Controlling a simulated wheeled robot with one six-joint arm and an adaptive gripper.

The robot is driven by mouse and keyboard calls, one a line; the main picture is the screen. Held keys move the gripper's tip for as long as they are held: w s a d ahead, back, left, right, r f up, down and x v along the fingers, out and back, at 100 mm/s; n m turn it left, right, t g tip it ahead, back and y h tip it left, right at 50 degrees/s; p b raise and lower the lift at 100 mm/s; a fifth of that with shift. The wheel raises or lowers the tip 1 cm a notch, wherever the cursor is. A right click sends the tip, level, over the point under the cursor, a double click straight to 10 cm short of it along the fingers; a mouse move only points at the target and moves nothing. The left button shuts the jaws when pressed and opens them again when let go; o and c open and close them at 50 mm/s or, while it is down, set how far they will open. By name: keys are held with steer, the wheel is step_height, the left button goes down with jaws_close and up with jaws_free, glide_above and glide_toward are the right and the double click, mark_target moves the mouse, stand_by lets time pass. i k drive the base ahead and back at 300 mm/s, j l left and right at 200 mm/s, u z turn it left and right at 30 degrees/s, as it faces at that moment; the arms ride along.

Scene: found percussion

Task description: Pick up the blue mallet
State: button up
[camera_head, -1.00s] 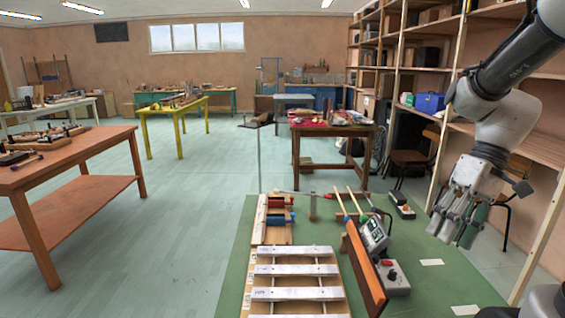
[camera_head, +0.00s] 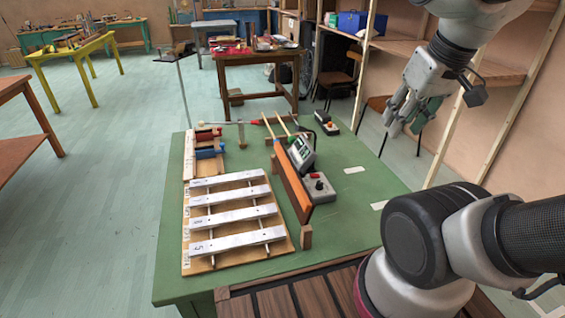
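A blue cylinder (camera_head: 208,153), which may be the blue mallet's head, lies on a wooden board at the far left of the green table. I cannot make out a handle on it. A similar red cylinder (camera_head: 207,135) lies just behind it. Two pale wooden sticks (camera_head: 270,128) slant up by the far end of a brown upright board; I cannot tell whether either has a blue head. My gripper (camera_head: 410,118) is high at the upper right, off the table's right side. Its fingers look spread, with nothing between them, well away from the blue cylinder.
The green table (camera_head: 345,205) has free room at its right. A metal-bar instrument (camera_head: 240,218) lies at front left. The brown board (camera_head: 292,190) stands upright mid-table, beside a grey box with knobs (camera_head: 318,188) and a meter (camera_head: 301,152). Shelving (camera_head: 505,75) stands at right.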

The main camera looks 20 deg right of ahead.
mark_target(268, 126)
steer(key=l, duration=1.05)
steer(key=k+l, duration=0.1)
steer(key=l, duration=0.95)
steer(key=l+u, duration=0.35)
steer(key=k+l+u, duration=0.3)
steer(key=l, duration=0.25)
steer(key=l+u, duration=0.45)
steer(key=u, duration=0.4)
steer(key=i+l, duration=0.1)
steer(key=l, duration=0.35)
steer(key=i+l, duration=0.15)
steer(key=l, duration=0.25)
steer(key=i+l, duration=0.1)
steer(key=l, duration=0.35)
steer(key=i+l, duration=0.15)
steer(key=l, duration=0.25)
steer(key=i+l+z, duration=0.3)
steer(key=i+l, duration=0.4)
steer(key=l, duration=0.15)
steer(key=i+l+z, duration=0.3)
steer(key=i+l, duration=0.4)
steer(key=i, duration=0.05)
